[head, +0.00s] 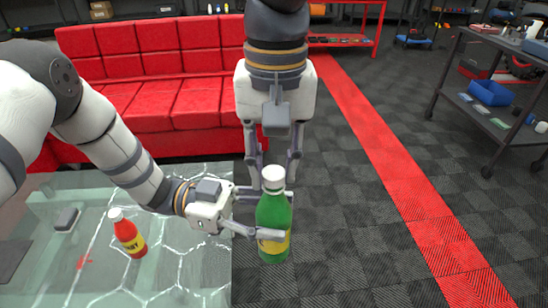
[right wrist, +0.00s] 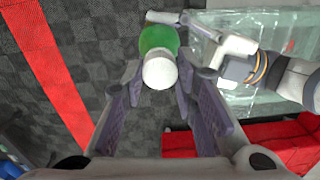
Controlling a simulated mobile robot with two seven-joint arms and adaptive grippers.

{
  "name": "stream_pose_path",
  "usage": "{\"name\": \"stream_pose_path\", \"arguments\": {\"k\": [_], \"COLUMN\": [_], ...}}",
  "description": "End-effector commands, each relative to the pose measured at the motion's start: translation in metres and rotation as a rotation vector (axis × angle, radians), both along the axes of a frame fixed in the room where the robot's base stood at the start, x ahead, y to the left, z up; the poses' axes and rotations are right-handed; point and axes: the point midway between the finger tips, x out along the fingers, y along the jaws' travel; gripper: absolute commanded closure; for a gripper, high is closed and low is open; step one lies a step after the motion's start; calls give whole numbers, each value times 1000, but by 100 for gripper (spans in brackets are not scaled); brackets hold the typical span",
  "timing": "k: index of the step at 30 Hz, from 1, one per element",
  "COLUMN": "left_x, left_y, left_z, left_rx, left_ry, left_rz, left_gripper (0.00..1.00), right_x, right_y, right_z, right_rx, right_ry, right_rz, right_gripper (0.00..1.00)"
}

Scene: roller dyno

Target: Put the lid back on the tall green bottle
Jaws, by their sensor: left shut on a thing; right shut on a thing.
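The tall green bottle (head: 272,212) with a yellow label is upright in the head view, just past the right edge of the glass table. My left gripper (head: 277,214) is shut on its body from the left. The white lid (head: 273,178) is at the bottle's top. My right gripper (head: 272,172) reaches down from above with its fingers on either side of the lid and is shut on it. In the right wrist view the lid (right wrist: 160,72) sits between the fingertips, in line with the green bottle (right wrist: 158,38). I cannot tell whether the lid is fully seated.
The glass table (head: 205,270) fills the lower left, with a red bottle (head: 128,235) with a yellow label and a small grey object (head: 66,219) on it. A red couch (head: 160,75) stands behind. A shelf cart (head: 490,105) is at the right. The floor between is clear.

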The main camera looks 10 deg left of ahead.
Motion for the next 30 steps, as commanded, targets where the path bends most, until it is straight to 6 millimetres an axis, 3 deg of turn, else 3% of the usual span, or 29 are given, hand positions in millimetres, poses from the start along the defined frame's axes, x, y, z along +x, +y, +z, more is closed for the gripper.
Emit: {"name": "stream_pose_path", "arguments": {"k": [8,15,18,26,27,29,30], "left_x": [0,0,0,0,0,0,0], "left_y": [0,0,0,0,0,0,0], "left_z": [1,2,1,1,1,1,1], "left_rx": [-3,-2,-2,-2,-1,-2,-2], "left_ry": [-2,-2,-2,-2,-2,-2,-2], "left_rz": [0,0,0,0,0,0,0], "left_gripper": [100,100,100,100,100,100,100], "right_x": [0,0,0,0,0,0,0], "right_y": [0,0,0,1,1,1,1], "right_z": [-4,-4,-4,-4,-4,-4,-4], "right_rx": [-4,-7,-4,-4,-4,-5,-5], "right_ry": [-2,-7,-4,-2,-2,-1,-1], "right_rz": [-43,-742,-885,-903,-902,-901,-901], "right_gripper": [82,82,81,81,66,53,53]}}
